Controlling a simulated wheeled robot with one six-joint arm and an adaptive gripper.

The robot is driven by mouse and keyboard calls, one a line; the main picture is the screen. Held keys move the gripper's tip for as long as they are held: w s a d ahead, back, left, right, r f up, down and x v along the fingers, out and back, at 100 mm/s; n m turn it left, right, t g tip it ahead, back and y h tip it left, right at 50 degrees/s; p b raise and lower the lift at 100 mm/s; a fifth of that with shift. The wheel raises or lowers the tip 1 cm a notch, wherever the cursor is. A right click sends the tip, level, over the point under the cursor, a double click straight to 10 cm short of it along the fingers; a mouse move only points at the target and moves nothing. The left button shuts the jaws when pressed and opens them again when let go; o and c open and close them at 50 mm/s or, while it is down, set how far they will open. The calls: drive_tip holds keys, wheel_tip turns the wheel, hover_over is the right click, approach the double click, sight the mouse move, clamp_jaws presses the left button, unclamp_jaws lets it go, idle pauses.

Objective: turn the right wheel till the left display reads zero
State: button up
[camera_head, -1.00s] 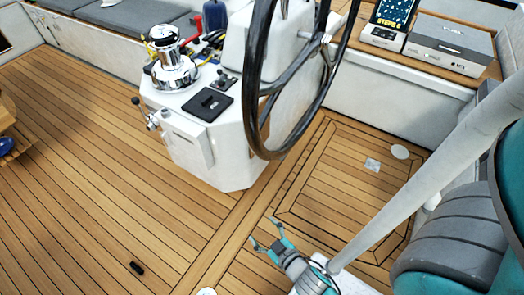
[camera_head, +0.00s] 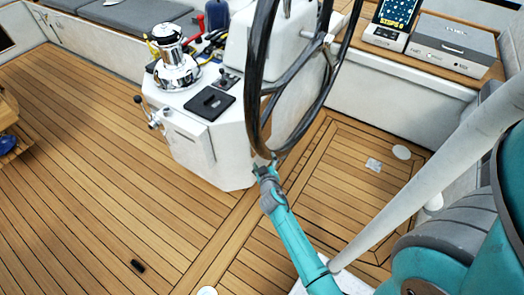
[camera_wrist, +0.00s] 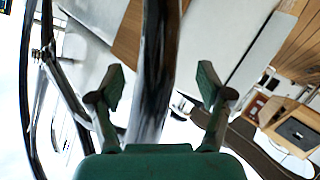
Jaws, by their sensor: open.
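A black steering wheel (camera_head: 253,95) stands before the white helm pedestal; its top is cut off by the frame. My gripper (camera_head: 264,160) is at the lowest part of the rim. In the wrist view my gripper (camera_wrist: 160,86) is open, one finger on each side of the dark rim (camera_wrist: 158,50). The rim runs between the fingers; gaps show on both sides. A display (camera_head: 395,14) with a dark blue screen stands at the upper right, its top cut off. Yellow letters on it read STEPS with a figure, too small to read surely.
A grey box (camera_head: 453,42) sits beside the display on a wooden ledge. A chrome winch (camera_head: 175,68) and levers stand on the pedestal (camera_head: 222,150) left of the wheel. A white slanting pole (camera_head: 420,190) crosses the right side. The teak deck (camera_head: 90,180) at left is mostly clear.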

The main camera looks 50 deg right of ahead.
sight(262, 154)
drive_tip(key=x, duration=0.8)
drive_tip(key=shift+w+d+f, duration=0.1)
drive_tip(key=shift+w+d, duration=0.1)
drive_tip(key=shift+d, duration=0.05)
clamp_jaws()
drive_tip(key=shift+w+a, duration=0.1)
